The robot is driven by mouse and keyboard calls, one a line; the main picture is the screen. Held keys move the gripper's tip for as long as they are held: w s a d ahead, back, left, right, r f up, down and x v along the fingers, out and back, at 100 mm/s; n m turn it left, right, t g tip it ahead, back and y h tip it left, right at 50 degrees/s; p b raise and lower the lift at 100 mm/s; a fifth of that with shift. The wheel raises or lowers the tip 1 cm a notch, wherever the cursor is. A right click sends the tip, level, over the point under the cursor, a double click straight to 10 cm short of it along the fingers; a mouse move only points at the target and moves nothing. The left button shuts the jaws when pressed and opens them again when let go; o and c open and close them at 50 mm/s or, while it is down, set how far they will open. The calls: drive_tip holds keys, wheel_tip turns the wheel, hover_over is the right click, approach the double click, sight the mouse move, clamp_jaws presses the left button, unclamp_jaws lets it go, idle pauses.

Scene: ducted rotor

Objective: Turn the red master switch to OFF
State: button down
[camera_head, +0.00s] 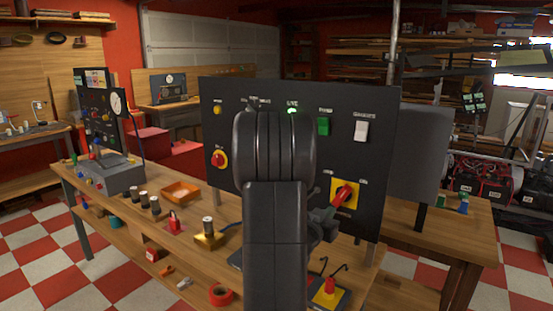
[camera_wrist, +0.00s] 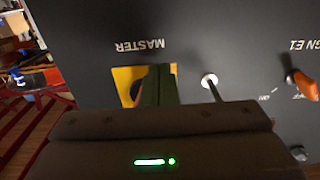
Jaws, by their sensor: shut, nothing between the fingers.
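The red master switch (camera_head: 345,192) sits on a yellow plate (camera_head: 354,202) low on the right part of the dark panel. Its handle looks slanted in the head view. In the wrist view the yellow plate (camera_wrist: 122,76) lies under the upside-down word MASTER, and the switch is mostly hidden behind my gripper. My gripper (camera_head: 328,214) is shut and empty, right at the lower left of the switch. In the wrist view its fingers (camera_wrist: 158,86) overlap the plate. I cannot tell whether they touch the handle.
A metal toggle (camera_wrist: 209,80) is close to my fingers. A padlock (camera_head: 174,222) and an orange tray (camera_head: 181,192) are on the bench.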

drive_tip(key=shift+d+r, duration=0.1)
drive_tip(key=shift+r, duration=0.15)
idle(0.4)
drive_tip(key=shift+s+d+f, duration=0.1)
drive_tip(key=shift+s+d, duration=0.1)
drive_tip(key=shift+d, duration=0.05)
drive_tip(key=shift+s+d+f+b, duration=0.15)
drive_tip(key=shift+s+d+b, duration=0.4)
drive_tip(key=shift+b, duration=0.35)
drive_tip(key=shift+s+d+b, duration=0.15)
drive_tip(key=shift+d+b, duration=0.15)
drive_tip(key=shift+d, duration=0.15)
drive_tip(key=shift+s+d+r, duration=0.25)
drive_tip(key=shift+s+d, duration=0.05)
drive_tip(key=shift+d, duration=0.15)
drive_tip(key=shift+b, duration=0.3)
